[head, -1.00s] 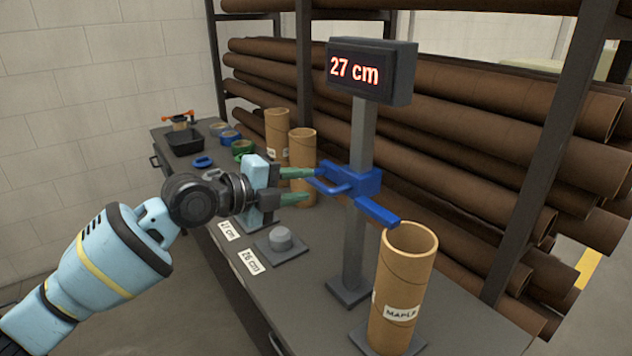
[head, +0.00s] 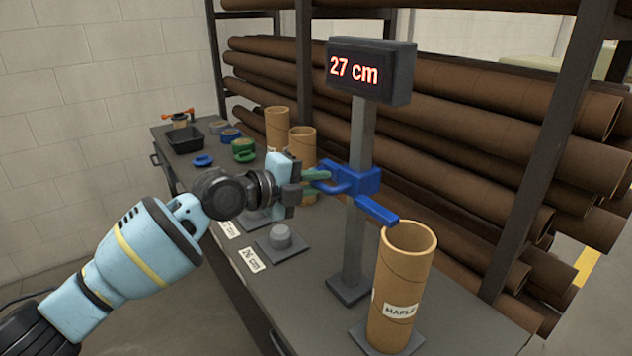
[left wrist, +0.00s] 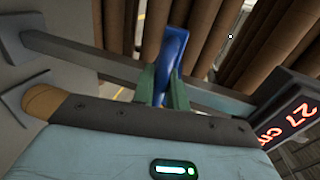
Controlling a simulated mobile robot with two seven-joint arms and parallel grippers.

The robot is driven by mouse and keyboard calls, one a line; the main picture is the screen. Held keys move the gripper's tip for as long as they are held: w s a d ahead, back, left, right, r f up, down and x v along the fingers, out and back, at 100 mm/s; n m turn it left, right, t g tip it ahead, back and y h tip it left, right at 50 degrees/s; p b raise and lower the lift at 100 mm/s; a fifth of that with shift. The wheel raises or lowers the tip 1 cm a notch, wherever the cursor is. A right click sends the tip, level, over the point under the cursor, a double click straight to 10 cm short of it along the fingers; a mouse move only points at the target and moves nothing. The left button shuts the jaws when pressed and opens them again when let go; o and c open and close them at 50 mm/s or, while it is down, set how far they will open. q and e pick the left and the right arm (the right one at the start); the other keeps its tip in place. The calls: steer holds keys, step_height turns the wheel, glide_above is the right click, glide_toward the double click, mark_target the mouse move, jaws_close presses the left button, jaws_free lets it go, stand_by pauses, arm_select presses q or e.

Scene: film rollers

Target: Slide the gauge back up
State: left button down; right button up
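The gauge is a blue slider (head: 366,180) on a grey upright post (head: 352,245), with a blue arm (head: 377,211) reaching over the front cardboard tube (head: 404,275). The arm sits slightly above the tube's rim. The display (head: 368,71) on top reads 27 cm. My left gripper (head: 318,183) is at the slider's loop handle on its left side. In the left wrist view the green fingers (left wrist: 162,88) are close in on both sides of the blue handle (left wrist: 171,52) and appear shut on it. My right gripper is not in view.
On the bench are a grey knob on a plate (head: 281,238), labels, more cardboard tubes (head: 277,128), blue and green rings (head: 243,149) and a black tray (head: 186,140). A rack of brown rolls (head: 470,130) stands behind the post.

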arm_select(q)
steer(key=shift+r, duration=0.1)
step_height(320, 180, up, 9)
steer(key=shift+f+p, duration=0.15)
steer(key=shift+p, duration=0.15)
steer(key=shift+r, duration=0.6)
steer(key=c, duration=1.5)
jaws_free()
steer(key=shift+a+f, duration=0.1)
steer(key=shift+f, duration=0.15)
steer(key=shift+b+v, duration=0.4)
steer(key=shift+v, duration=3.5)
